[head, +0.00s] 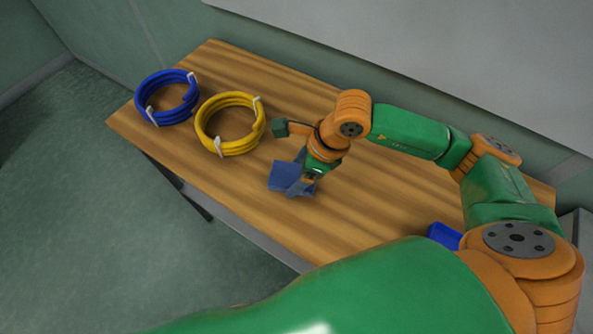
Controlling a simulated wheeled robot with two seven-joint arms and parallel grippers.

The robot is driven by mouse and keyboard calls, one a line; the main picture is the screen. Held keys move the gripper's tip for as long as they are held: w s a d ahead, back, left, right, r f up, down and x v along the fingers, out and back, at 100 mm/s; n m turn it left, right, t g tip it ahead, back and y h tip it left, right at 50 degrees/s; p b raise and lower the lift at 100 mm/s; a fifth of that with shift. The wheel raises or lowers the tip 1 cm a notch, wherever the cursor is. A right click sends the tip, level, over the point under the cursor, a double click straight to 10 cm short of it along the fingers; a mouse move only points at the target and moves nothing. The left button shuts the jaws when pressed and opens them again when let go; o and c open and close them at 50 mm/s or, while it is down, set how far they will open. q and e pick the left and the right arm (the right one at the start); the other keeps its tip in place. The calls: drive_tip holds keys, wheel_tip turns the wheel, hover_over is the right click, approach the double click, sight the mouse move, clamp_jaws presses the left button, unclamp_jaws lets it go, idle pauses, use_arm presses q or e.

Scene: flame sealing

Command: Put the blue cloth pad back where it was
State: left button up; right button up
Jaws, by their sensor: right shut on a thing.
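The blue cloth pad (281,176) is at the middle of the wooden table, under my right gripper. My right gripper (301,186) points down at the pad and is shut on it. The fingers cover part of the pad, and I cannot tell whether the pad touches the table or is held just above it. My left gripper is not in view.
A blue coiled hose (150,113) and a yellow coiled hose (217,148) lie at the table's left end. A blue object (443,235) sits at the right, partly hidden by my arm. The wooden table (240,190) has free room in front of the coils.

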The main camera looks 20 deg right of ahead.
drive_tip(key=shift+s+f, duration=0.1)
drive_tip(key=shift+f, duration=0.6)
drive_tip(key=shift+f, duration=0.2)
drive_tip(key=o, duration=1)
drive_tip(key=shift+r, duration=0.35)
drive_tip(key=v, duration=1.1)
drive_tip(key=shift+d+r+b, duration=0.1)
drive_tip(key=shift+r+b, duration=0.25)
drive_tip(key=shift+s, duration=0.1)
